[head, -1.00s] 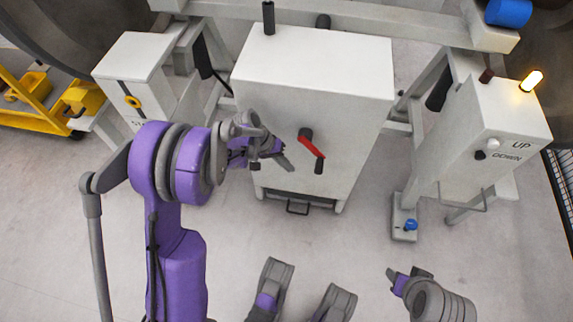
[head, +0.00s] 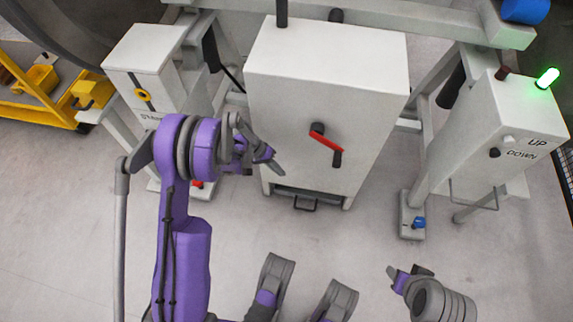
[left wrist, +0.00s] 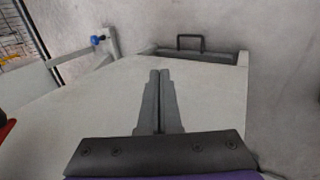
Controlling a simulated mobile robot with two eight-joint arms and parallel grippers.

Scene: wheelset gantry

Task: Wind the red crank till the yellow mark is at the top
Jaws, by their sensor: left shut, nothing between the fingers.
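The red crank (head: 326,142) is on the front of the large white cabinet (head: 290,62). Its arm slopes down to the right from a dark hub, with a dark handle at the end. No yellow mark shows on the crank or cabinet front. My left gripper (head: 275,163) is left of and a little below the crank, apart from it. In the left wrist view my left gripper (left wrist: 159,76) is shut and empty; a red piece shows at the left edge. My right gripper (head: 398,277) is at the lower right, far from the crank; its jaws are unclear.
A smaller white box (head: 145,48) with a yellow ring (head: 141,94) stands at left. A box marked UP and DOWN (head: 515,120) at right carries a lit green lamp (head: 547,77). A blue knob (head: 419,222) is low at right.

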